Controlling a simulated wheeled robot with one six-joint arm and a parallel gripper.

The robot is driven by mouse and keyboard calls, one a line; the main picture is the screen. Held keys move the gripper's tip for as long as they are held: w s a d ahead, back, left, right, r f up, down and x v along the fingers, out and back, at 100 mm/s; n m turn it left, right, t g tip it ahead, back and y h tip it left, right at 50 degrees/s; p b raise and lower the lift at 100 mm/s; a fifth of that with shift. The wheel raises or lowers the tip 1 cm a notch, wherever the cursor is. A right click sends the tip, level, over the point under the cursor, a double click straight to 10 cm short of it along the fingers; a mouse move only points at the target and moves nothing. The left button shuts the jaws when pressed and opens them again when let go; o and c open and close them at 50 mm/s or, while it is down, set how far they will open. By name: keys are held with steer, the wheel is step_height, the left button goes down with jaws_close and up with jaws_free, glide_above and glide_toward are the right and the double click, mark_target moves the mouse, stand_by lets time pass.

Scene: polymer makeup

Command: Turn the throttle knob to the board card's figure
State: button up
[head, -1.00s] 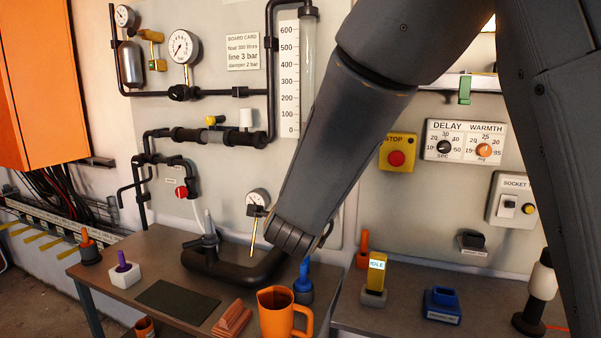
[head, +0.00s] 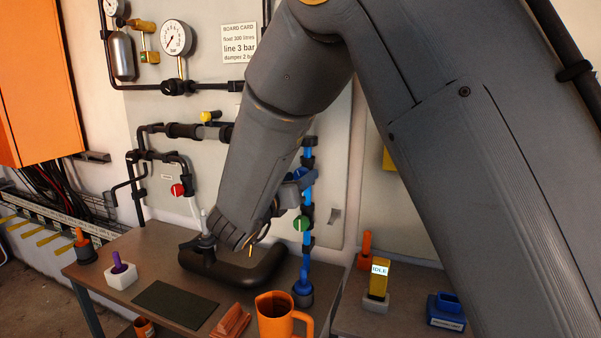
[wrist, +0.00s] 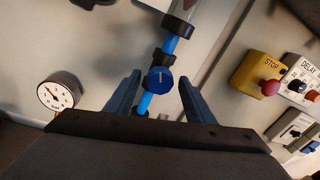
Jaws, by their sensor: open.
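My gripper (wrist: 161,83) is open in the wrist view, its two blue-grey fingers on either side of a round blue knob (wrist: 160,79) with a pale pointer line. The knob sits on a blue pipe (wrist: 145,103) with dark collars; I cannot tell whether the fingers touch it. In the head view my gripper (head: 299,181) is partly hidden behind my arm, beside the blue pipe (head: 307,200). A green knob (head: 301,223) with a pale mark is lower on that pipe.
A white dial gauge (wrist: 58,92) is left of my gripper in the wrist view, and a yellow stop box (wrist: 257,78) is to the right. Another gauge (head: 175,38) is high on the board. An orange jug (head: 279,316) stands on the bench below. My arm hides much of the board.

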steer(key=shift+w+d, duration=0.35)
steer(key=shift+w, duration=0.25)
steer(key=c, duration=1)
steer(key=shift+n+b, duration=0.6)
steer(key=shift+n, duration=0.2)
steer(key=o, duration=1)
